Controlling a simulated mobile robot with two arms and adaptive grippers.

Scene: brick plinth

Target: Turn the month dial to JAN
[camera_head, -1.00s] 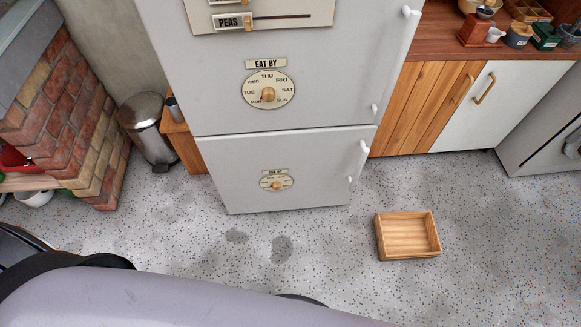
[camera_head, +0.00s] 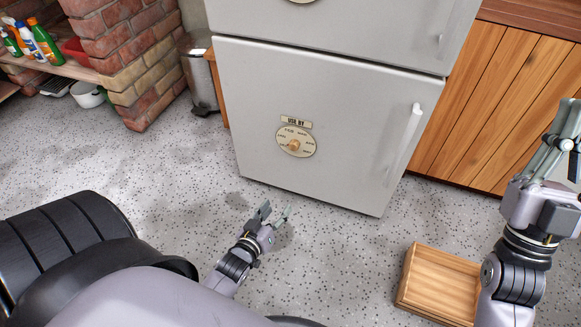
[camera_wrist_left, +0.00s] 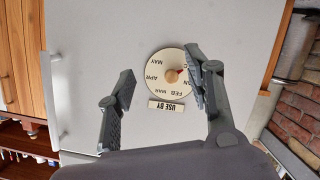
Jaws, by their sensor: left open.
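The month dial (camera_head: 295,142) is a round cream disc with a tan knob, under a USE BY label (camera_head: 296,121) on the lower fridge door. In the left wrist view the dial (camera_wrist_left: 160,69) shows MAY, APR, MAR and FEB. The ends of two more words, "N" and "C", show beside a finger. The knob's red tip (camera_wrist_left: 182,70) points towards the "C". My left gripper (camera_head: 275,213) is open and empty, below and in front of the dial. Its fingers (camera_wrist_left: 158,92) frame the dial in the wrist view without visible contact. My right gripper (camera_head: 567,140) is at the right edge, partly cut off.
A wooden crate (camera_head: 406,272) lies on the floor beside my right arm. The fridge door handle (camera_head: 405,136) stands out right of the dial. A brick plinth (camera_head: 135,60) and a bin (camera_head: 198,80) are at the left. Speckled floor before the fridge is clear.

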